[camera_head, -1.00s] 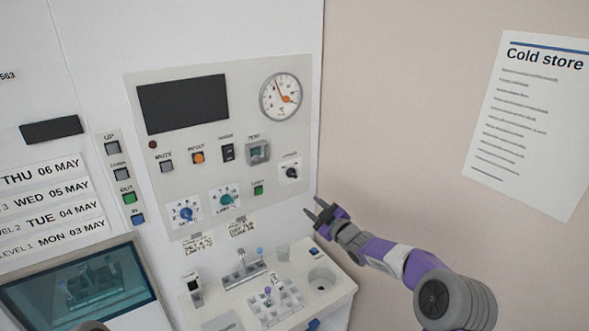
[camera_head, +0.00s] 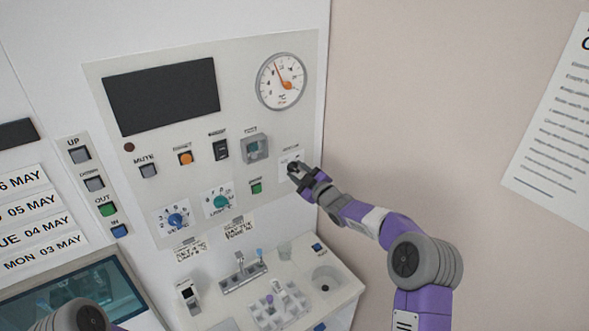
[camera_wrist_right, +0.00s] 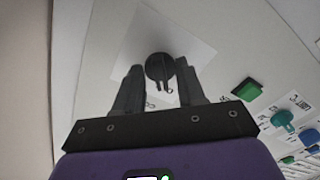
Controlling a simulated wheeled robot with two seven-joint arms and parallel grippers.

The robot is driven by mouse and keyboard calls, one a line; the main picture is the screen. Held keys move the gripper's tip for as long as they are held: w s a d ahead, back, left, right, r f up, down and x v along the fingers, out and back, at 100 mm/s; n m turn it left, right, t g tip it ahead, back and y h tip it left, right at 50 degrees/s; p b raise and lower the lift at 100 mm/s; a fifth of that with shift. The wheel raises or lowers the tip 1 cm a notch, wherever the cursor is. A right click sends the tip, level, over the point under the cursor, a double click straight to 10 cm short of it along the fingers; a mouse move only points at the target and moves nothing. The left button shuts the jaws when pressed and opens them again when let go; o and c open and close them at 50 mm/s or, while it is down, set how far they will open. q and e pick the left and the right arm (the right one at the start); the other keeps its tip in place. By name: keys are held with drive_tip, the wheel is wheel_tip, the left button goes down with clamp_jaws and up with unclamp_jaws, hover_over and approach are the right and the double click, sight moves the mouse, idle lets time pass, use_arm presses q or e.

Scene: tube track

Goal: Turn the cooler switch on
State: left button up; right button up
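The cooler switch is a round black knob (camera_wrist_right: 160,67) on a white plate at the right edge of the grey panel (camera_head: 240,125). In the head view my right gripper largely covers it, and its label is too small to read surely. My right gripper (camera_head: 297,172) is at the panel in front of the knob. In the right wrist view its two fingers (camera_wrist_right: 159,82) are apart, one on each side of the knob. I cannot tell whether they touch it. My left gripper is out of view.
A gauge (camera_head: 281,81) is above. Below, a white shelf (camera_head: 345,288) holds a rack and small parts. A beige wall (camera_head: 420,110) stands at the right.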

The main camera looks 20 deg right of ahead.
drive_tip(key=shift+s, duration=0.15)
drive_tip(key=shift+c, duration=0.9)
clamp_jaws()
